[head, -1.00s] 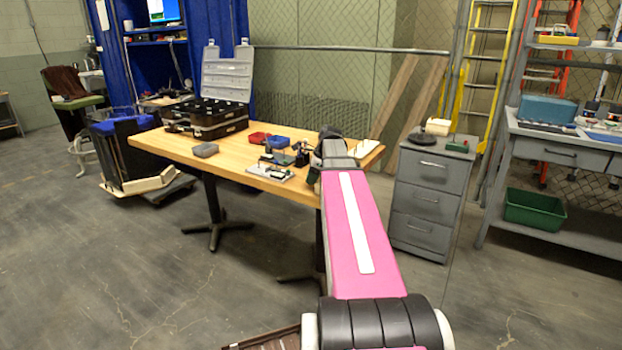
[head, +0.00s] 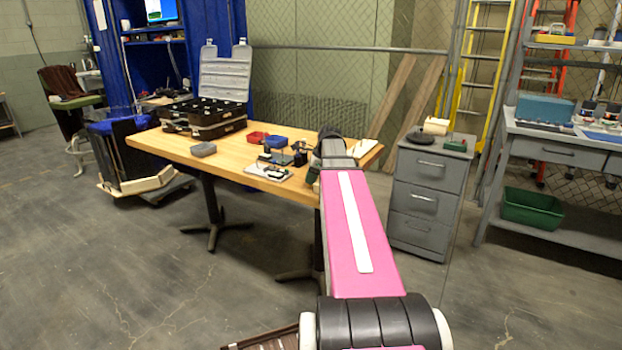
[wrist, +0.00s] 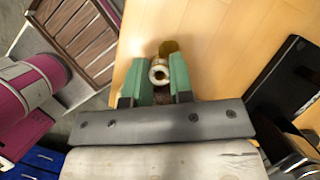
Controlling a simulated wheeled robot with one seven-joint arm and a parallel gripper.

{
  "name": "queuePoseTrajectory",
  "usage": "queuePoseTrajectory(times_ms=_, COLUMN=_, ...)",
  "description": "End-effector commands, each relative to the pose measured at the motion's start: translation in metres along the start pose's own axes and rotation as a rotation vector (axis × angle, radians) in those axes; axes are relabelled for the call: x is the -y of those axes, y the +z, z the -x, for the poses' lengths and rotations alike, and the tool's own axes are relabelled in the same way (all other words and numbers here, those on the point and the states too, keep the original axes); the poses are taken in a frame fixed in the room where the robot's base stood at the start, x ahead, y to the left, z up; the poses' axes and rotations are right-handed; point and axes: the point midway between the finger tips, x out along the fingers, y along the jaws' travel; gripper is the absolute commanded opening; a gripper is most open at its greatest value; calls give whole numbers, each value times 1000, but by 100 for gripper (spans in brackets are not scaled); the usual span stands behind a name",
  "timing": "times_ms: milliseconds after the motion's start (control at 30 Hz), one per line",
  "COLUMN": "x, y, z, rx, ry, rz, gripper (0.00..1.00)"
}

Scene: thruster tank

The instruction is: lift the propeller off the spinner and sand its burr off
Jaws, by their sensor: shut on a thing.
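In the wrist view my gripper (wrist: 160,85) has its green fingers shut on a small part, which looks like the propeller (wrist: 159,72). A round metal hub with a hole shows between the fingertips, with a brass-coloured piece just beyond it. The rest of it is hidden by the fingers. The wooden tabletop lies behind it. In the head view my arm covers the gripper at the table's right end. A small device on a pale base (head: 268,171) stands at the table's front edge; I cannot tell whether it is the spinner. No burr can be made out.
The wooden table (head: 160,143) also holds a grey block (head: 203,149), a red bin (head: 257,138), a blue bin (head: 276,142) and an open dark case (head: 217,131). A grey drawer cabinet (head: 424,197) stands right of the table. The table's front left part is clear.

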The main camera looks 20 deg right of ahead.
Motion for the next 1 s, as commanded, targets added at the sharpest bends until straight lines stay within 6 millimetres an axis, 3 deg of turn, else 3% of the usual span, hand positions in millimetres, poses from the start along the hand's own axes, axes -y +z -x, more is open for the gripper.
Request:
queuePoseTrajectory(times_ms=567, x=-2, y=-2, z=2, rx=-5, ry=2, rz=0, gripper=0)
queuePoseTrajectory(times_ms=1000, x=4, y=16, z=21, rx=-2, ry=1, rz=1, gripper=0)
